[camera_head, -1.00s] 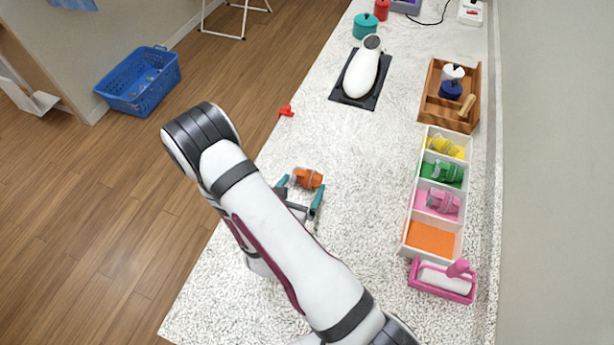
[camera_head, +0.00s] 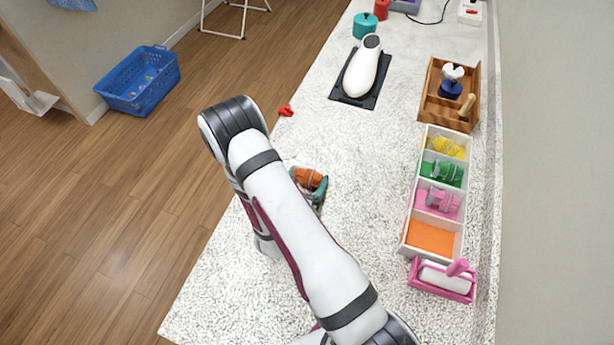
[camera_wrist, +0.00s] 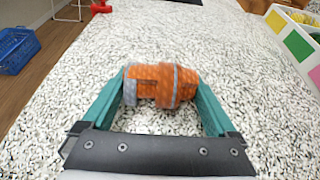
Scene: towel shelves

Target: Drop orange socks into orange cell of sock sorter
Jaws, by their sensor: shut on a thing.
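The orange socks (camera_head: 308,178), a small bundle with a greyish band, are between the teal fingers of my gripper (camera_head: 308,186). In the wrist view the gripper (camera_wrist: 161,92) is shut on the bundle of orange socks (camera_wrist: 163,84), one finger at each end. The socks are at or just above the speckled counter; I cannot tell whether they touch it. The sock sorter (camera_head: 404,232) is a white tray on the right with cells in a row. Its orange cell (camera_head: 431,238), nearest me, is empty. The other cells hold pink, green and yellow socks. My arm hides part of the gripper.
A pink lint roller in a tray (camera_head: 442,280) lies just in front of the sorter. A wooden caddy (camera_head: 440,114) stands behind it. An iron on a dark pad (camera_head: 362,78) is farther back. The counter (camera_head: 365,170) between gripper and sorter is clear.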

